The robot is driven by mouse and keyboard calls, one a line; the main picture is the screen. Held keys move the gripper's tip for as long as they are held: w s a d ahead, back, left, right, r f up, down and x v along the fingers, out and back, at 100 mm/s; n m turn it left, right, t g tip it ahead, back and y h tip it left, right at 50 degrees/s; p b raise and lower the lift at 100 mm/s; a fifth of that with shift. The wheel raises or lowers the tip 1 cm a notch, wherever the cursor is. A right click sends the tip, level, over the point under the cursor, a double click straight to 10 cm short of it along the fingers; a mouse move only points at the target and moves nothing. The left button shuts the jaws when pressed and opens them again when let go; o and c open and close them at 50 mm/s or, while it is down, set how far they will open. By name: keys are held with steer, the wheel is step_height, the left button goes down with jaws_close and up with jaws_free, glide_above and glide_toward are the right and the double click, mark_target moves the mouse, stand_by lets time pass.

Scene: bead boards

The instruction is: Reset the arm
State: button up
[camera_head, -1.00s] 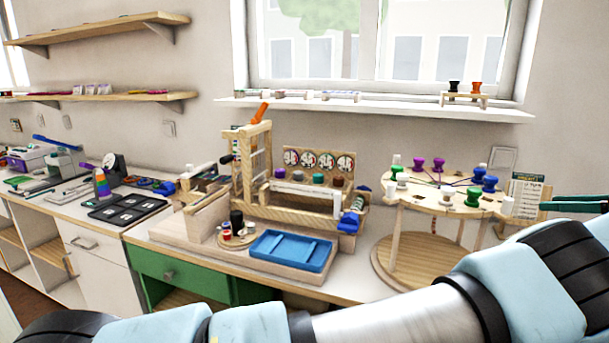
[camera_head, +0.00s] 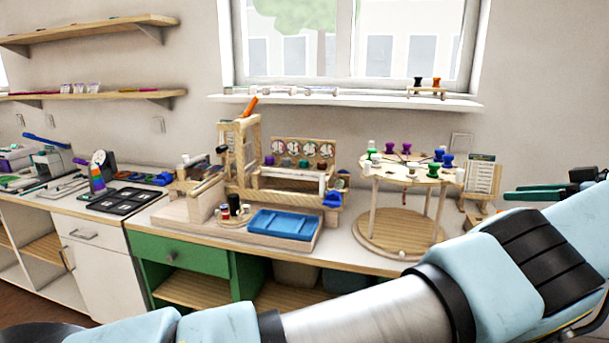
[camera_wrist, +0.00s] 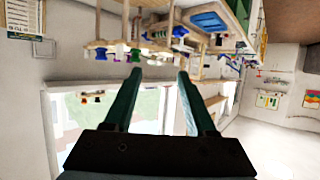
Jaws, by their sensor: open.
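My gripper (camera_wrist: 161,98) is open and empty in the wrist view, its two green fingers apart with nothing between them. That view is upside down, with the window and the bench behind the fingers. My light-blue arm crosses the lower right of the head view.
The round wooden stand (camera_head: 392,232) with several spools stands on the bench, close to my arm. Left of it are a wooden frame with a blue tray (camera_head: 283,224) and a black tray (camera_head: 127,200). A window shelf (camera_head: 350,99) runs behind.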

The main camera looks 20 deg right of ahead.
steer(key=w+a+g+y, duration=0.1)
steer(key=w+a, duration=0.2)
steer(key=w, duration=0.5)
steer(key=w+a+f+m+g+y, duration=0.1)
steer(key=w+a+g, duration=0.15)
steer(key=w, duration=0.55)
steer(key=w+a+y, duration=0.1)
steer(key=w+a, duration=0.3)
steer(key=w, duration=0.5)
steer(key=w+a+f+m+g, duration=0.1)
steer(key=w+a+f+g, duration=0.1)
steer(key=w+a, duration=0.65)
steer(key=w+a+f+g, duration=0.1)
steer(key=w+a+g, duration=0.2)
steer(key=w+a, duration=0.55)
steer(key=s+a+f+g+h, duration=0.1)
steer(key=s+a+g, duration=0.1)
steer(key=a, duration=1)
steer(key=s+a+f+g+h, duration=0.1)
steer(key=s+a+f, duration=0.1)
steer(key=a, duration=1.1)
steer(key=s+a+f+h, duration=0.1)
steer(key=s+a+f, duration=0.1)
steer(key=s+a, duration=0.7)
steer(key=s+a+f+h, duration=0.1)
steer(key=s+a+f, duration=0.1)
steer(key=s+a, duration=0.7)
steer(key=shift+a+h, duration=0.25)
steer(key=shift+h, duration=0.05)
